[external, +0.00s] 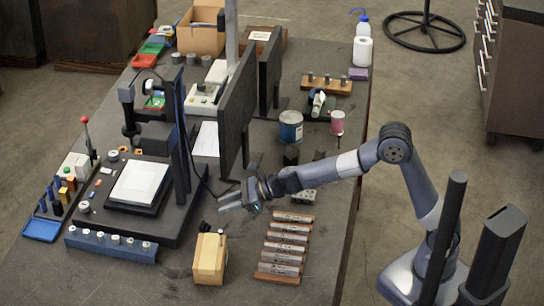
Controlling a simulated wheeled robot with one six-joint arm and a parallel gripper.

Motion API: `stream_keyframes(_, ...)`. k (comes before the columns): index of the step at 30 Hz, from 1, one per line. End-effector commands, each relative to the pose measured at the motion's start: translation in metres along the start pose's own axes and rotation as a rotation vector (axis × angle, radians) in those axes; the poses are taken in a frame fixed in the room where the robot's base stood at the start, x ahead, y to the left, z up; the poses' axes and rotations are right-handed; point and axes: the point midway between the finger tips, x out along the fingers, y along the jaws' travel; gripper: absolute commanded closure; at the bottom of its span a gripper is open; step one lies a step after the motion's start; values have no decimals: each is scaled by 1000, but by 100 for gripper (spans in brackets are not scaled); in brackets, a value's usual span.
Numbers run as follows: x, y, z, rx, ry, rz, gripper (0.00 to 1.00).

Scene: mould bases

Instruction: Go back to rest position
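My gripper (229,202) hangs over the dark workbench (190,287), at the end of my arm, which reaches in from the right. Its light fingertips point left, above and behind a wooden block (210,258) and clear of it in the picture. No object shows between the fingers, but they are too small to tell whether they are apart or closed. A row of several grey cylindrical bars (286,242) lies on the bench to the right of the gripper.
A machine with a white plate (140,183) stands left of the gripper, with dark upright panels (237,110) behind it. A blue tin (291,127) and a pink-labelled can (337,122) stand behind my forearm.

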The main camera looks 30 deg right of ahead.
Motion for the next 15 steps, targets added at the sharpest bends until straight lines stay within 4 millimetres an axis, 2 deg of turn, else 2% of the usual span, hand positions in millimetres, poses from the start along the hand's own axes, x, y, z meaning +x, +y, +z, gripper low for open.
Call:
stream_keyframes(1,-1,-8,-11,9,4,-21,72)
stream_keyframes(6,13,-7,-41,10,6,-18,72)
stream_keyframes(15,31,-6,-85,8,6,-17,72)
